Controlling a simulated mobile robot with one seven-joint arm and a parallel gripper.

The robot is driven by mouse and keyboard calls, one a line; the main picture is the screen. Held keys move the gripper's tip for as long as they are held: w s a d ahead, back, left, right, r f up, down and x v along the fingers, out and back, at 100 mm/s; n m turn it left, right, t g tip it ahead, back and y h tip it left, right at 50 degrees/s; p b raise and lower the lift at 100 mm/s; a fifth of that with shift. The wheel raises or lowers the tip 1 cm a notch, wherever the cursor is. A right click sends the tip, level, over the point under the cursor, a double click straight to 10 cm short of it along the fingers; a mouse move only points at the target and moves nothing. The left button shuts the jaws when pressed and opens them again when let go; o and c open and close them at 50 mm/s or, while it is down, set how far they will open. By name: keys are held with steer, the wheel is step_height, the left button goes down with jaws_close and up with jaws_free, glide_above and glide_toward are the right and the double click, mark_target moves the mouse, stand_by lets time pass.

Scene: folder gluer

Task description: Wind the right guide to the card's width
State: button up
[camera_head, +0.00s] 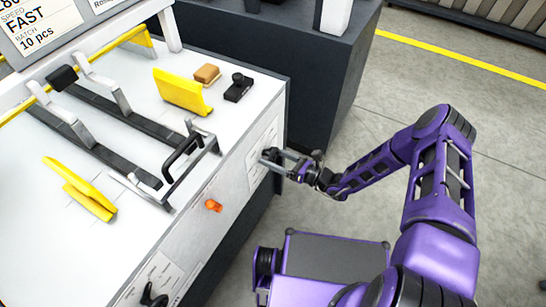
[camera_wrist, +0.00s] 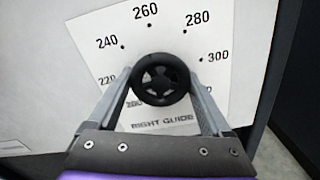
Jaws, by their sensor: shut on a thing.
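In the wrist view a black spoked handwheel (camera_wrist: 160,80) stands out from a white dial plate (camera_wrist: 150,44) marked RIGHT GUIDE. Figures from 200 to 300 run around it; no pointer is clear. My gripper (camera_wrist: 162,88) is shut on the wheel, one finger on each side. One yellow angled guide (camera_head: 182,92) stands toward the back of the white top; another yellow guide (camera_head: 78,190) stands at lower left. Neither is labelled. I cannot tell which piece is the card.
A small brown block (camera_head: 207,74) and a black device (camera_head: 238,88) sit near the back guide. A black handle frame (camera_head: 184,160) rises at the machine's edge. An orange knob (camera_head: 213,206) and a black knob (camera_head: 153,297) stick out of the panel. Grey floor lies open at right.

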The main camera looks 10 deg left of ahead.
steer(key=n, duration=0.8)
steer(key=shift+w+d+n, duration=0.1)
steer(key=shift+w+n, duration=0.05)
steer(key=shift+n, duration=0.15)
steer(key=n+p, duration=0.1)
steer(key=n, duration=0.3)
steer(key=shift+w+r, duration=0.1)
steer(key=shift+n+p, duration=0.4)
steer(key=shift+n, duration=1.7)
steer(key=o, duration=1.2)
steer(key=shift+c, duration=0.2)
steer(key=v, duration=1.7)
steer(key=shift+d, duration=0.2)
